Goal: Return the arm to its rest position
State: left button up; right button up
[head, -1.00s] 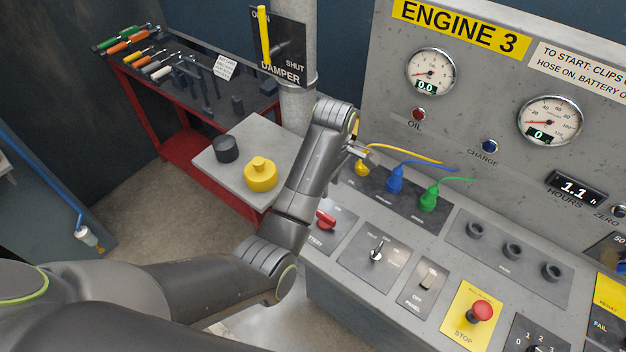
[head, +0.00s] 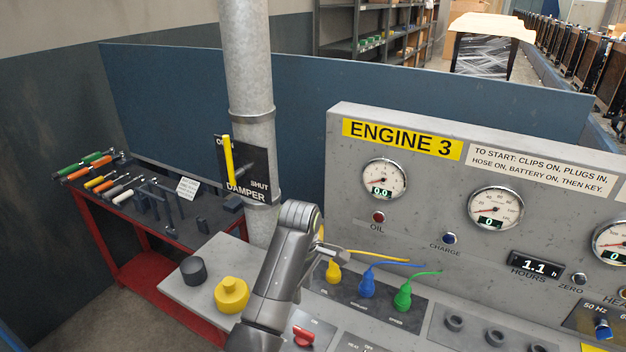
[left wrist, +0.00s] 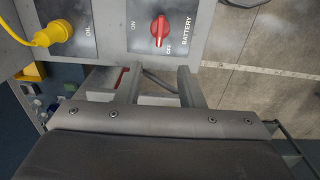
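My left arm reaches up over the left end of the engine console. Its gripper (head: 336,252) is beside and just above the yellow plug (head: 333,271), partly hidden by the wrist. The left wrist view shows the two fingers (left wrist: 160,84) apart, with nothing clearly held between them. The red battery knob (left wrist: 160,31) is ahead of the fingers, and the yellow plug (left wrist: 53,33) is to the left. My right gripper is not in view.
Blue (head: 367,286) and green (head: 403,296) plugs stand right of the yellow one, with cables. A grey ledge (head: 205,262) holds a yellow cap (head: 231,294) and a black cap (head: 193,270). The damper pipe (head: 250,80) rises behind. A red tool bench (head: 140,270) stands left.

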pick_arm(q)
jog(key=s+a+f+m+t, duration=0.1)
jog(key=s+a+f+m, duration=0.2)
jog(key=s+a+f, duration=0.5)
jog(key=s+a+f+m+t, duration=0.15)
jog(key=s+a+f, duration=0.25)
jog(key=s+a, duration=0.4)
jog(key=s+a+r+m+t+y, duration=0.15)
jog(key=s+a+m, duration=0.3)
jog(key=s, duration=0.45)
jog(key=s+a+r+m, duration=0.25)
jog(key=s+a, duration=0.35)
jog(key=s, duration=0.3)
notch_tip(320, 180, down, 33)
jog(key=a+g+b, duration=0.1)
jog(key=g+b, duration=0.1)
jog(key=b, duration=0.6)
jog(key=s+f+b, duration=0.3)
jog(key=s+f, duration=0.4)
jog(key=f, duration=0.4)
jog(key=s+d+f+b, duration=0.1)
jog(key=s+f+b, duration=0.2)
jog(key=s+f, duration=0.5)
notch_tip(320, 180, down, 3)
jog(key=shift+s+f+m+g, duration=0.1)
jog(key=shift+s+m+g, duration=0.2)
jog(key=shift+m+g, duration=0.15)
